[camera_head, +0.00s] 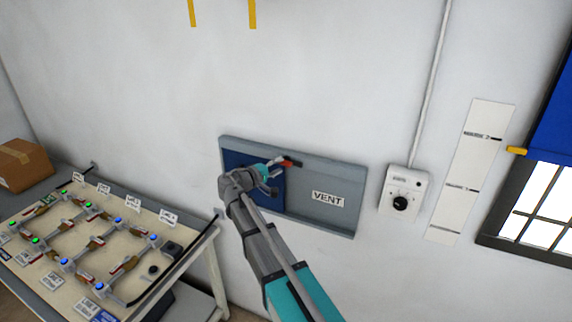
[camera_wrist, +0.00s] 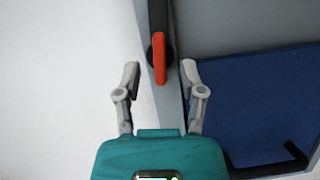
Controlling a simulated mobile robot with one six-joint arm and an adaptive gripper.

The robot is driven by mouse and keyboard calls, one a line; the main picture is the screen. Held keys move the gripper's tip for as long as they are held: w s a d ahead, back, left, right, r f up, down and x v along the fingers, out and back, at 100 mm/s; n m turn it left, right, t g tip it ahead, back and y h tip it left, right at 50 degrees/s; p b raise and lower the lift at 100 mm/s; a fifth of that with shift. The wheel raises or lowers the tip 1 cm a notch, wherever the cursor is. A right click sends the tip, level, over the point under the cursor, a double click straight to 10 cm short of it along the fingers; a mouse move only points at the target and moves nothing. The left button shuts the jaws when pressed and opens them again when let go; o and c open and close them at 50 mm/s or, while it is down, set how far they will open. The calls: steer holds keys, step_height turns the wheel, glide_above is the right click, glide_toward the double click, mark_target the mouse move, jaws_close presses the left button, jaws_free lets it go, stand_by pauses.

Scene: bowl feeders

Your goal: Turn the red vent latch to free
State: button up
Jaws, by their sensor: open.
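The red vent latch (camera_wrist: 159,58) shows in the wrist view as a red bar on a dark round pivot, set on the grey frame of the vent. It lies along the line between my fingers, pointing toward my gripper. In the head view the latch (camera_head: 287,163) is a small red piece at the top of the vent panel, partly hidden by my gripper (camera_head: 273,167). My gripper (camera_wrist: 160,75) is open, its fingertips one on each side of the latch's lower end, with gaps showing. Contact is not visible. The blue vent door (camera_wrist: 265,105) is at right in the wrist view.
The grey vent panel (camera_head: 300,218) carries a VENT label (camera_head: 328,199). A dark handle (camera_wrist: 285,165) is on the blue door. A white dial box (camera_head: 403,192) hangs right of the panel. A feeder table (camera_head: 140,235) stands at left.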

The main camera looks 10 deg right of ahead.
mark_target(282, 164)
steer(key=shift+x, duration=1.6)
jaws_close()
steer(key=shift+f+n+b, duration=0.1)
steer(key=shift+n+b, duration=0.3)
steer(key=shift+b, duration=0.05)
steer(key=shift+n+h, duration=0.3)
jaws_free()
steer(key=shift+a, duration=0.1)
